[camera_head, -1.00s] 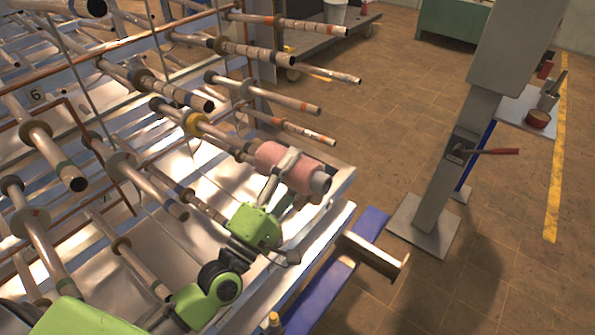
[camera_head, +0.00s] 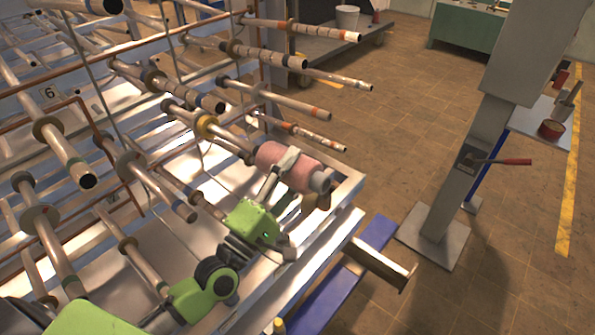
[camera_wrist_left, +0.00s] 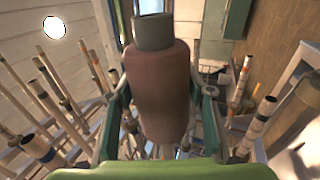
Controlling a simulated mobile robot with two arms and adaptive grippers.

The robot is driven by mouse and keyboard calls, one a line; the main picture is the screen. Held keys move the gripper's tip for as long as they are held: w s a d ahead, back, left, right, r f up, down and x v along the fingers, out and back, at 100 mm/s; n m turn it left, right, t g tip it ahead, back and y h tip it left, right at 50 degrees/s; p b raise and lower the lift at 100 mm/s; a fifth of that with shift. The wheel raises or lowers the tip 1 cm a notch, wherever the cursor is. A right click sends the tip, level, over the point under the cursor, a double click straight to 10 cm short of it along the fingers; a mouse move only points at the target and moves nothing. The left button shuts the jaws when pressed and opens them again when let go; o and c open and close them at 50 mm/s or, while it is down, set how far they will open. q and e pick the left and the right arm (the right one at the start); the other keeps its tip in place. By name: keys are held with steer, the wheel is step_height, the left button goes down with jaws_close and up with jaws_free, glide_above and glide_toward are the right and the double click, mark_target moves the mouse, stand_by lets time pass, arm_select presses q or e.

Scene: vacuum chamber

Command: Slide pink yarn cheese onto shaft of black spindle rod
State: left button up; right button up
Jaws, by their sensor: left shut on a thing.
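The pink yarn cheese (camera_head: 290,167) is a fat pink cylinder on a grey tube whose ends stick out. My left gripper (camera_head: 287,160) is shut around its middle. The wrist view shows the cheese (camera_wrist_left: 160,90) between the two fingers. A rod with a yellow collar and a dark outer section (camera_head: 238,148) points at the cheese's left end and looks roughly in line with it; it seems to be the black spindle rod. Whether its tip is inside the tube or just behind it, I cannot tell. My right gripper is not in view.
Several other rods (camera_head: 300,105) stick out of the rack above, below and left of the cheese. The rack's metal frame (camera_head: 345,195) runs just under it. A grey post (camera_head: 455,170) with a red-handled lever stands to the right. Open tiled floor lies between.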

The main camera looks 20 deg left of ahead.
mark_target(234, 140)
arm_select(q)
steer(key=shift+w+a+f+b, duration=0.1)
steer(key=shift+w+a+b, duration=0.2)
steer(key=shift+a, duration=0.45)
steer(key=shift+w+a+b, duration=0.25)
steer(key=shift+a+b, duration=0.1)
steer(key=shift+a, duration=0.35)
steer(key=shift+w+a+f+b, duration=0.1)
steer(key=shift+w+a+b, duration=0.2)
steer(key=shift+a, duration=0.45)
steer(key=shift+w+a+f+b, duration=0.1)
steer(key=shift+w+a+b, duration=0.2)
steer(key=shift+a+b, duration=0.45)
steer(key=shift+w+a+f+b, duration=0.1)
steer(key=shift+w+a+b, duration=0.25)
steer(key=shift+a, duration=0.7)
steer(key=shift+w+a+b, duration=0.25)
steer(key=shift+a+b, duration=0.4)
steer(key=shift+a, duration=0.25)
steer(key=shift+w+a+f+b, duration=0.1)
steer(key=shift+w+a+b, duration=0.1)
steer(key=shift+a+b, duration=0.35)
steer(key=shift+w+a+f+b, duration=0.1)
steer(key=shift+w+a+b, duration=0.2)
steer(key=shift+a, duration=0.35)
steer(key=shift+w+a+f+b, duration=0.1)
steer(key=shift+w+a+b, duration=0.05)
steer(key=shift+a+b, duration=0.4)
